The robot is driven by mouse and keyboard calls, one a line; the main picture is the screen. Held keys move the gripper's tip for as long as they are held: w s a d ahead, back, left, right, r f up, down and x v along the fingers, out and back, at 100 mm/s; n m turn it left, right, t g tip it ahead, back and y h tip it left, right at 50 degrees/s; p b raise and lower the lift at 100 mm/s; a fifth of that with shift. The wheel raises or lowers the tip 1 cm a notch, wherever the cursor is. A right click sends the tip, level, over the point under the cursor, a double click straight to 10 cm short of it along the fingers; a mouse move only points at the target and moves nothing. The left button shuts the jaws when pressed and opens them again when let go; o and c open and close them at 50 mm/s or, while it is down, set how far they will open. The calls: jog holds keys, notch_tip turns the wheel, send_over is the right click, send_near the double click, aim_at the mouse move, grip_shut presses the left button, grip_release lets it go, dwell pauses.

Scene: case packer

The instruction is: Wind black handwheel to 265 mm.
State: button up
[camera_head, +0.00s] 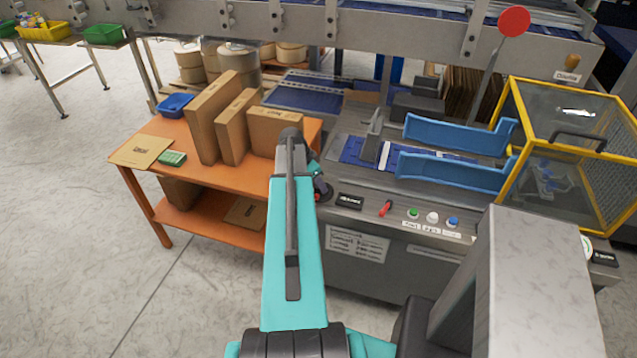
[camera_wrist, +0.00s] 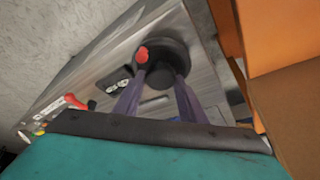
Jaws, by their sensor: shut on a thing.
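The black handwheel (camera_wrist: 168,62) is on the grey front panel of the machine, with a red knob (camera_wrist: 141,55) at its rim. In the wrist view my gripper (camera_wrist: 160,79) reaches up to the wheel, one finger at each side of its lower part, and is shut on it. In the head view the handwheel (camera_head: 323,191) is mostly hidden behind my arm. A small black display (camera_head: 350,201) sits just right of the wheel; it also shows in the wrist view (camera_wrist: 111,87). Its digits are too small to read.
A red lever (camera_head: 386,208) and several buttons (camera_head: 433,217) are further right on the panel. An orange table (camera_head: 216,180) with upright cartons stands close on the left. Blue guide rails (camera_head: 437,167) and a yellow-framed guard (camera_head: 507,100) are above the panel.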

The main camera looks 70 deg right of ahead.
jog(key=shift+n+t+b, duration=0.4)
jog(key=shift+n+b, duration=0.6)
jog(key=shift+n, duration=0.1)
jog(key=n+t+h+b, duration=0.1)
jog(key=n+b, duration=0.1)
jog(key=n, duration=0.1)
jog(key=shift+s+a, duration=0.1)
jog(key=shift+s, duration=0.05)
jog(key=n+t+b, duration=0.1)
jog(key=n, duration=0.3)
jog(key=shift+s+t, duration=0.1)
jog(key=shift+t, duration=0.3)
jog(key=shift+s+n+t+b, duration=0.1)
jog(key=shift+n+t+b, duration=0.45)
jog(key=shift+n, duration=1.15)
jog(key=shift+y, duration=0.3)
jog(key=o, duration=1)
jog(key=shift+r, duration=0.2)
